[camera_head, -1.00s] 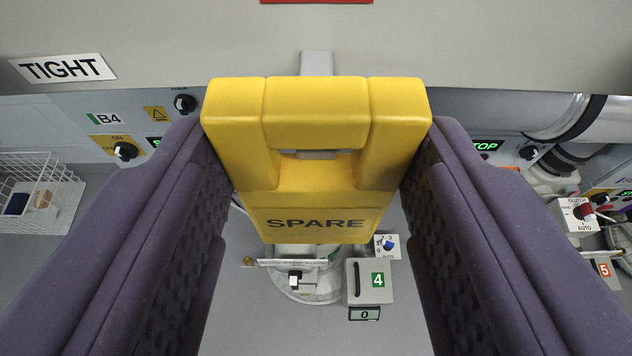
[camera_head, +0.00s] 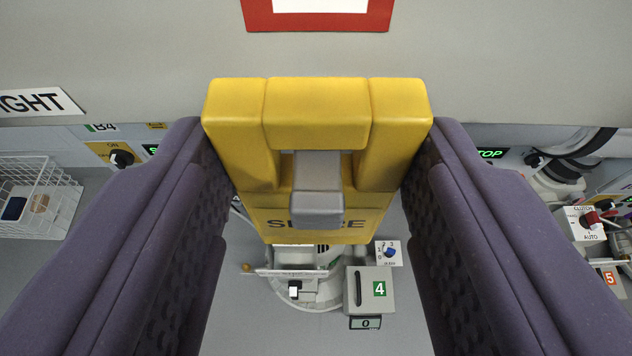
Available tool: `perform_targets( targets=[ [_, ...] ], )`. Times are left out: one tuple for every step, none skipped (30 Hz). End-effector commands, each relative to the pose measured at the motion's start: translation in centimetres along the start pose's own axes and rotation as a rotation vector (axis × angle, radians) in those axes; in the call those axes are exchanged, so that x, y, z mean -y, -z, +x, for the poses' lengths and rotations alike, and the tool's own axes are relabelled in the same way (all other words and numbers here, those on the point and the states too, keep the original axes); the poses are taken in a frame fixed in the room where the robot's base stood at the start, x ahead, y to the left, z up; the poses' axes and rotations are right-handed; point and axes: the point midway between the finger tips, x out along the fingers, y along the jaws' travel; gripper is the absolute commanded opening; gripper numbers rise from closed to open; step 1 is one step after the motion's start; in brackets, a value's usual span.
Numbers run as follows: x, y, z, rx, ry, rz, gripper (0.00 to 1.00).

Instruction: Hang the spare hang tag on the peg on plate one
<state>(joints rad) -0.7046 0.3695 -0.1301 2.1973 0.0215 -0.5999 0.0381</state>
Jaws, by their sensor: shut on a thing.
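The yellow spare hang tag (camera_head: 235,150) is upright between the purple fingers of my gripper (camera_head: 318,130), which is shut on its two sides. A grey peg (camera_head: 318,170) shows in the opening under the tag's top bar. Its blunt end (camera_head: 317,208) sits in front of the tag's lower face and covers the middle letters of "SPARE". The peg's root is hidden behind the top bar. I cannot tell whether the bar touches the peg. A broad grey plate (camera_head: 150,60) spans the top of the view; no plate number is readable.
A red-framed sign (camera_head: 320,20) and a "TIGHT" label (camera_head: 38,103), cut off at the left, are on the plate. A white wire basket (camera_head: 40,200) stands at left. Pipes (camera_head: 570,160) are at right.

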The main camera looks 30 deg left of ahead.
Motion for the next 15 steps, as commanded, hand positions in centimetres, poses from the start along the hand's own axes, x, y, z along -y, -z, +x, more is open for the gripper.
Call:
perform_targets(
  targets=[
    [0.00, 0.00, 0.00, 0.000, 0.000, 0.000, 0.23],
    [0.00, 0.00, 0.00, 0.000, 0.000, 0.000, 0.23],
    [0.00, 0.00, 0.00, 0.000, 0.000, 0.000, 0.23],
    [0.00, 0.00, 0.00, 0.000, 0.000, 0.000, 0.23],
    [0.00, 0.00, 0.00, 0.000, 0.000, 0.000, 0.23],
    [-0.01, 0.00, 0.00, 0.000, 0.000, 0.000, 0.61],
    [0.00, 0.00, 0.00, 0.000, 0.000, 0.000, 0.68],
    [0.00, 0.00, 0.00, 0.000, 0.000, 0.000, 0.75],
    [0.00, 0.00, 0.00, 0.000, 0.000, 0.000, 0.82],
    [0.00, 0.00, 0.00, 0.000, 0.000, 0.000, 0.82],
    [0.00, 0.00, 0.00, 0.000, 0.000, 0.000, 0.82],
    [0.00, -0.01, 0.00, 0.000, 0.000, 0.000, 0.82],
    [0.00, -0.01, 0.00, 0.000, 0.000, 0.000, 0.82],
    [0.00, -0.01, 0.00, 0.000, 0.000, 0.000, 0.82],
    [-0.01, -0.01, 0.00, 0.000, 0.000, 0.000, 0.82]
  ],
)
